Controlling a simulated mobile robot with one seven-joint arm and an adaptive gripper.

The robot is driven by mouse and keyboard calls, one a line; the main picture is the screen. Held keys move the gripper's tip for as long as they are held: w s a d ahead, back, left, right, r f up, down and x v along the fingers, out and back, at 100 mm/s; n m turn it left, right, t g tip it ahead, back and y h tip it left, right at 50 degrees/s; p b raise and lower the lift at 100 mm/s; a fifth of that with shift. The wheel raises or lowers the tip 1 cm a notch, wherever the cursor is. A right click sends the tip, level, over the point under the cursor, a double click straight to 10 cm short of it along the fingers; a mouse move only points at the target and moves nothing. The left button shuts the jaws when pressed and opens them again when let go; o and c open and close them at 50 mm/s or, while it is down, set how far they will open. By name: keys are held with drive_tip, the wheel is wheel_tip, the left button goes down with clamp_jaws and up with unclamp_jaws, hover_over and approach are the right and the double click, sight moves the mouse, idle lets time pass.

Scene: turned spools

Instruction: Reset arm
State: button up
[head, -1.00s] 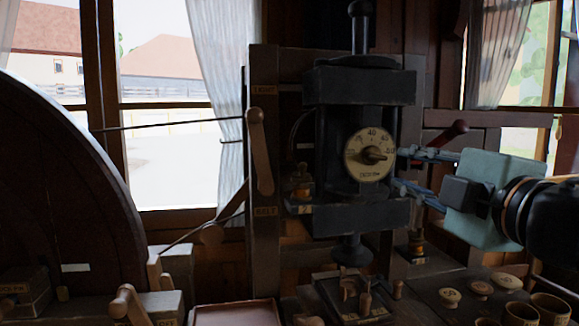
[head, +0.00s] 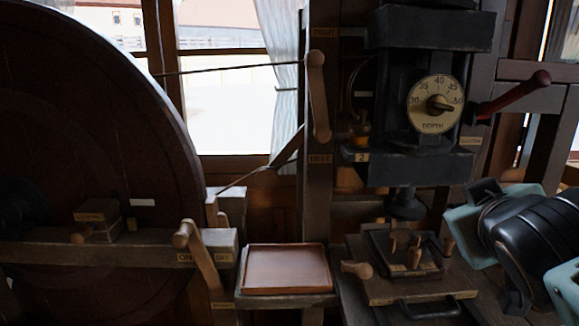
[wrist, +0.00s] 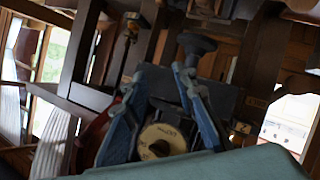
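My gripper (wrist: 158,78) shows in the wrist view with its two blue-grey fingers apart and nothing between the tips. The cream depth dial (wrist: 160,142) shows behind the fingers there, upside down. In the head view my arm is folded at the lower right, with teal and black links, and the fingertips are out of sight. The dial (head: 435,103) is on the dark press (head: 430,40), well clear of my arm, its dark knob turned toward the 50 side.
A large dark wheel (head: 90,130) fills the left. A wooden lever (head: 318,95) stands on the post, and a red-handled lever (head: 512,97) sticks out right of the press. A shallow empty tray (head: 287,245) and a small wooden fixture (head: 405,255) lie below.

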drive_tip(key=s+a+f+m+g+y, duration=0.1)
drive_tip(key=s+a+f+g+y, duration=0.3)
drive_tip(key=a+f, duration=0.45)
drive_tip(key=s+a+f+m+g+y, duration=0.1)
drive_tip(key=s+a+f+g+y, duration=0.15)
drive_tip(key=s+a+f, duration=0.55)
wheel_tip(320, 180, up, 17)
drive_tip(key=w+d+h+p, duration=0.1)
drive_tip(key=w+p, duration=0.1)
drive_tip(key=p, duration=1.5)
drive_tip(key=shift+d+r, duration=0.2)
drive_tip(key=shift+d, duration=0.15)
drive_tip(key=shift+a+g, duration=0.1)
drive_tip(key=shift+g, duration=0.15)
